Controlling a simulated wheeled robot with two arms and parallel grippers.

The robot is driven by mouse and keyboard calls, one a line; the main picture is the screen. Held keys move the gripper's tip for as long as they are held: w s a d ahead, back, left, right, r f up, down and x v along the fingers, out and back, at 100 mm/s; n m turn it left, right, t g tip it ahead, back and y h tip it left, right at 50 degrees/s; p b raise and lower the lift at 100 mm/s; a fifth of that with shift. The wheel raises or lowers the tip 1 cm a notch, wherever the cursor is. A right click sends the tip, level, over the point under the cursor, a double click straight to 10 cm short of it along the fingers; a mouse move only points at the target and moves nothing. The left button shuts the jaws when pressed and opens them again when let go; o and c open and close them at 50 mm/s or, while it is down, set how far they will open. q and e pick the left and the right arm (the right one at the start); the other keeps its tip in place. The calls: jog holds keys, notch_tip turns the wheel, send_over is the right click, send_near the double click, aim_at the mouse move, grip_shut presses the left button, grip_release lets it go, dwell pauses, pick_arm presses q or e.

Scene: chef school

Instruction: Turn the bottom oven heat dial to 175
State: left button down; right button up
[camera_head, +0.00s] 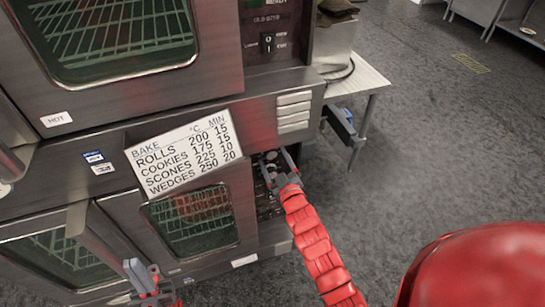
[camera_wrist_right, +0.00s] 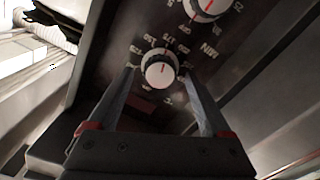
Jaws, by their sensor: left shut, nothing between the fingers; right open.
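The lower oven (camera_head: 190,222) has a dark control panel (camera_head: 265,207) at its right side. In the right wrist view, a white dial (camera_wrist_right: 159,72) with a red pointer line sits on this panel, ringed by printed numbers too blurred to read surely. My right gripper (camera_head: 279,161) is open at the panel. Its fingers stand on either side of the dial in the wrist view (camera_wrist_right: 160,78); I cannot tell whether they touch it. A second white dial (camera_wrist_right: 208,6) with "MIN" printed below is cut off at the top. My left gripper (camera_head: 141,272) is shut and empty before the lower oven doors.
A bake sign (camera_head: 184,153) on the oven front lists cookies at 175. The upper oven (camera_head: 175,90) stands above, with a vented strip (camera_head: 293,112) at its lower right. A small metal table (camera_head: 368,80) is to the right. The grey floor (camera_head: 450,150) is open beyond.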

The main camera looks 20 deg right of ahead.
jog(key=s, duration=1.5)
jog(key=shift+s+d+b, duration=0.25)
jog(key=shift+s+b, duration=0.05)
jog(key=shift+s, duration=0.1)
